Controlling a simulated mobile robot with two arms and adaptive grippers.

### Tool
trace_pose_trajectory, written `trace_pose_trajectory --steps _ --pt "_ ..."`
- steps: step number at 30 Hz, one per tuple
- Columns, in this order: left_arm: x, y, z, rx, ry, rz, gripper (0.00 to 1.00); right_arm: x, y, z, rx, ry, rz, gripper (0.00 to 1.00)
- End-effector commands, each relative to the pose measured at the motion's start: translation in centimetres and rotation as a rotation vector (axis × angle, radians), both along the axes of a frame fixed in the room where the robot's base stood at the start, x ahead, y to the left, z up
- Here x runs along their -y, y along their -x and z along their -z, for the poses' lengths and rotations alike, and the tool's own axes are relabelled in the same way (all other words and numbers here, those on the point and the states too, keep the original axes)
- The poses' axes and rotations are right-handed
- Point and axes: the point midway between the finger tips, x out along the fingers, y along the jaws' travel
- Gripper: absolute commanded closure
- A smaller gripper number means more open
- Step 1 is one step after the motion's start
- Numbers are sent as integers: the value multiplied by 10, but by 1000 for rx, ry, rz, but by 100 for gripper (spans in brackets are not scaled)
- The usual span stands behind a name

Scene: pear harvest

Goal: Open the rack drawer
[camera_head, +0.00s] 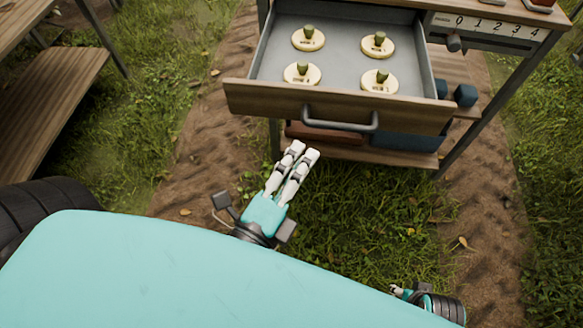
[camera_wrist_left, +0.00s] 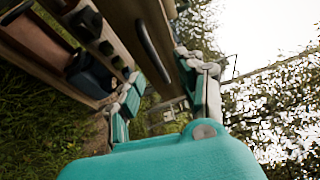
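The rack drawer (camera_head: 260,97) is pulled open, with its wooden front facing me and its grey inside showing. Its grey bar handle (camera_head: 340,123) runs along the front; in the left wrist view the handle (camera_wrist_left: 154,50) lies ahead of the fingers. My left gripper (camera_head: 305,150) is just in front of the drawer, left of and below the handle in the head view, apart from it. In the left wrist view the fingers of my left gripper (camera_wrist_left: 165,72) are spread with nothing between them. My right gripper (camera_head: 398,290) shows only partly at the bottom right, mostly hidden.
Several round yellowish discs with green knobs (camera_head: 308,40) lie in the drawer. The rack has a numbered scale panel (camera_head: 490,27) at right and a lower shelf (camera_head: 420,158) holding dark blue items. Another wooden bench (camera_head: 45,110) stands at left. Grass and dirt lie between.

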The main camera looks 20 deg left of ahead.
Motion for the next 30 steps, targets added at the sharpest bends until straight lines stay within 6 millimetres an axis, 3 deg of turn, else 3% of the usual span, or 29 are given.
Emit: trace_pose_trajectory --steps 1,10,26,30 --pt "0 5 -8 12 10 1 62 0 0 0 1 0 0 60" --pt "-2 20 -7 17 12 2 62 0 1 6 -1 -1 0 60" --pt "-4 20 -7 20 9 -3 62 -1 -3 5 4 -1 -1 60" --pt "-11 16 1 18 11 -57 62 -3 -6 3 12 -5 -2 60"
